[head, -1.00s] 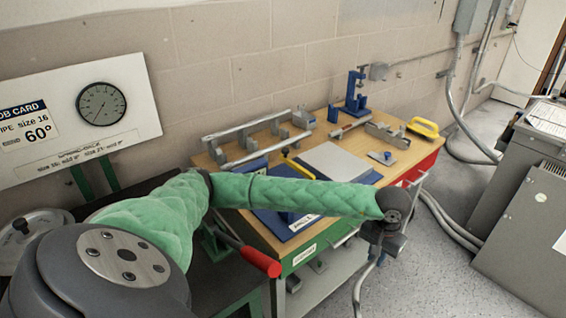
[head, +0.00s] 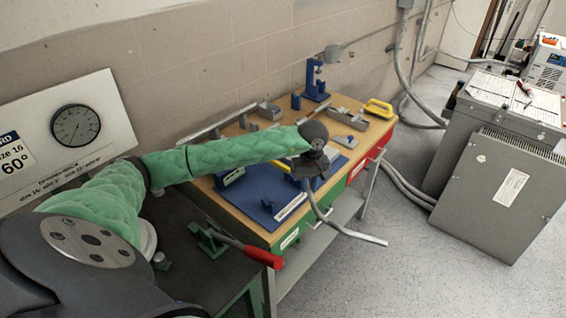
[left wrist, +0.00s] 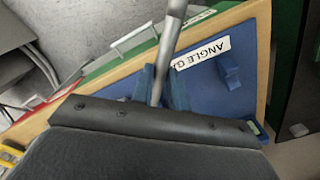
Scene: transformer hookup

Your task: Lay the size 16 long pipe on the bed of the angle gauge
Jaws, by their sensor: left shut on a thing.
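My left gripper (head: 309,176) is shut on a bent grey pipe (head: 347,232). The pipe hangs below the gripper and curves out to the right, past the bench's front edge. In the left wrist view the pipe (left wrist: 171,32) runs up between the fingers (left wrist: 160,88). The angle gauge is a blue board (head: 258,208) on the wooden bench, with a white label at its front right. The wrist view shows the board (left wrist: 205,85) and part of its label, beyond and below the fingers. The pipe appears to be above it, not lying on it. My right gripper is not in view.
A red-handled tool (head: 262,257) stands at the bench's left front. Grey cabinets (head: 500,190) stand at right. The floor between is mostly clear, with conduits along it.

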